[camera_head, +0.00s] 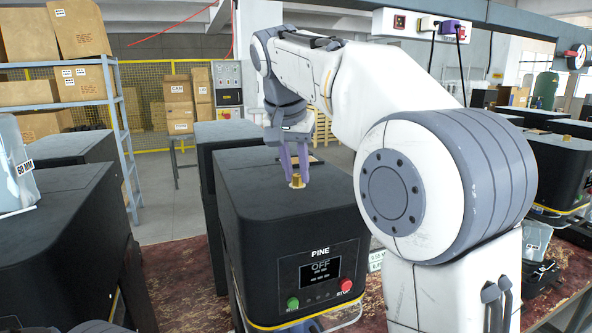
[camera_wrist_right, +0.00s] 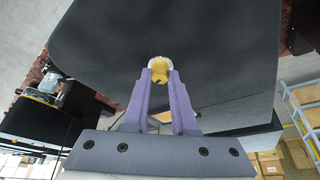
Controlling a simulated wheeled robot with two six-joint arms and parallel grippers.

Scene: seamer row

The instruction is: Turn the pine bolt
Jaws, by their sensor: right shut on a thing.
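The black machine (camera_head: 290,207) labelled PINE stands in the middle of the head view, its display reading OFF. The pine bolt (camera_head: 297,181) is a small brass-coloured piece standing on the machine's top. It also shows in the right wrist view (camera_wrist_right: 160,73), with a pale ring around its far side. My right gripper (camera_head: 296,178) reaches down from above with its purple fingers on either side of the bolt. In the right wrist view the fingertips (camera_wrist_right: 161,82) are shut on the bolt. My left gripper is not in view.
More black machines stand at the left (camera_head: 62,215) and behind (camera_head: 226,133). The panel has a green button (camera_head: 293,303) and a red button (camera_head: 345,285). A clear container (camera_head: 12,165) sits on the left machine. A shelf with boxes (camera_head: 70,90) is behind.

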